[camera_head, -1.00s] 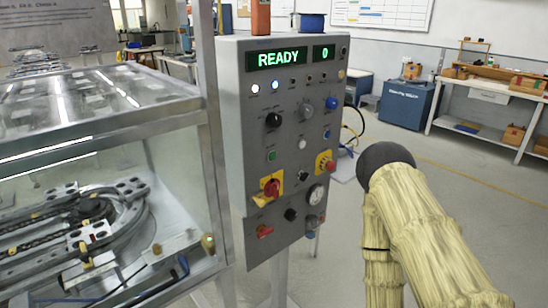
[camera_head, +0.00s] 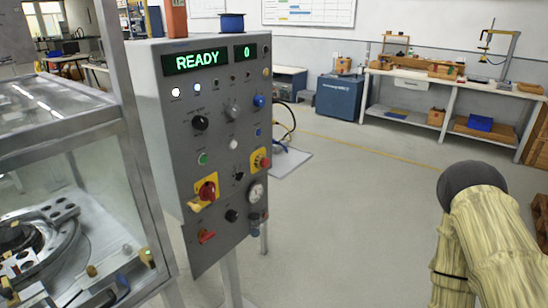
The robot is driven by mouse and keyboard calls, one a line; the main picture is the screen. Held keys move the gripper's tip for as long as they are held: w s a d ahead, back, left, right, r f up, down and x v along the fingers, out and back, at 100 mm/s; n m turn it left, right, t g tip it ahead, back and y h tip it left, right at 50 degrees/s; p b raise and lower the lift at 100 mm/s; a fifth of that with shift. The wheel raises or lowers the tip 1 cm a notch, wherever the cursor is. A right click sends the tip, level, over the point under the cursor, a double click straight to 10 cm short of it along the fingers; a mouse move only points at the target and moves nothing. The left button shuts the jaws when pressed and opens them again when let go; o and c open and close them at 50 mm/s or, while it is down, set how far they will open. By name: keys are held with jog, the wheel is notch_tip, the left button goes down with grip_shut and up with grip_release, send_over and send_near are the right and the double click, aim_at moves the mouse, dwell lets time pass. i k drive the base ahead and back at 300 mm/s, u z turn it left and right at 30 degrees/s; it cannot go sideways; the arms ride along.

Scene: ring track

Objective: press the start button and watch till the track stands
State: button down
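The grey control panel (camera_head: 205,110) stands left of centre on a post. Its green display (camera_head: 208,60) reads READY, and a smaller one (camera_head: 245,52) reads 0. A green button (camera_head: 202,159) sits at mid-height; I cannot read a label on it. A red knob on a yellow plate (camera_head: 205,192) is below it, and a red button on a yellow plate (camera_head: 260,161) is to the right. The ring track (camera_head: 40,240) lies inside the glazed case at lower left, partly cut off. My gripper is out of view; only my arm shows at lower right, apart from the panel.
The glazed case's metal post (camera_head: 125,120) stands just left of the panel. A blue cabinet (camera_head: 340,97) and a workbench (camera_head: 440,85) stand along the back wall. The floor (camera_head: 350,200) between the panel and my arm is clear.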

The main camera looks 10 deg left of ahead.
aim_at(203, 159)
jog(key=z, duration=0.85)
jog(key=k, duration=0.8)
jog(key=u, duration=1.25)
jog(key=i, duration=0.5)
